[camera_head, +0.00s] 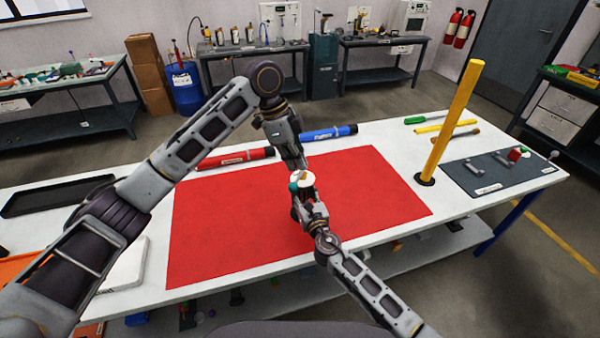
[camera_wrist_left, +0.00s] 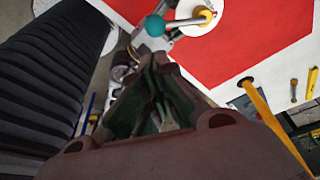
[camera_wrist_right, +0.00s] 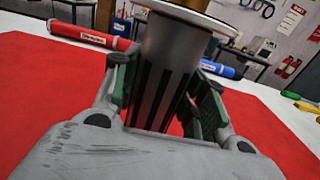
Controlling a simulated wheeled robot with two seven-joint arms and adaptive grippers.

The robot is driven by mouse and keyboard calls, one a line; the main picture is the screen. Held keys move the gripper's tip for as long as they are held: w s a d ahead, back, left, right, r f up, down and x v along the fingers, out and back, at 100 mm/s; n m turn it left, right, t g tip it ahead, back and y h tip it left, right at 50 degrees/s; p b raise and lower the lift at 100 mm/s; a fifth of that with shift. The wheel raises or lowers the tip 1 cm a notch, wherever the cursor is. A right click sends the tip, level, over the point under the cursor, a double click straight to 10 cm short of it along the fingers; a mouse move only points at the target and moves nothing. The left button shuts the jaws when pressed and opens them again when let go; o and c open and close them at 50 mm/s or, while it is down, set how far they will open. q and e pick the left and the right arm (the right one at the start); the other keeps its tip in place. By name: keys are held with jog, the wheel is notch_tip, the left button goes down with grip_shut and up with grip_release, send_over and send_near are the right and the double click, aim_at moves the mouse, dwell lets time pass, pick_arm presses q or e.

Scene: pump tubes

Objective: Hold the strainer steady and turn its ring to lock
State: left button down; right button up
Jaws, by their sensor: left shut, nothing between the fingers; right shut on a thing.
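The strainer (camera_wrist_right: 165,72), a grey cylinder with dark slots, stands between the green-padded fingers of my right gripper (camera_wrist_right: 165,92), which is shut on it. It is held above the red mat. Its round white top (camera_head: 306,181) carries an orange centre piece and a metal lever (camera_wrist_left: 185,22) ending in a teal ball (camera_wrist_left: 154,25). My left gripper (camera_head: 301,166) points down just behind this top; its fingers (camera_wrist_left: 153,65) are shut and empty. In the left wrist view the ball and lever lie beyond the fingertips; contact cannot be told. The strainer's lower part is hidden in the head view.
The red mat (camera_head: 215,235) covers the middle of the white table (camera_head: 490,205). A red tube (camera_head: 233,158) and a blue tube (camera_head: 328,133) lie behind it. A tall yellow post (camera_head: 455,120) stands at right, beside a grey tool mat (camera_head: 470,181). A black tray (camera_head: 60,194) lies at left.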

pick_arm(q)
jog(key=shift+v, duration=1.5)
pick_arm(e)
jog(key=shift+f, duration=0.1)
jog(key=o, duration=1.4)
jog(key=shift+o, duration=0.2)
jog(key=v, duration=1.2)
pick_arm(q)
jog(key=shift+s, duration=0.1)
pick_arm(e)
jog(key=shift+s+d, duration=0.1)
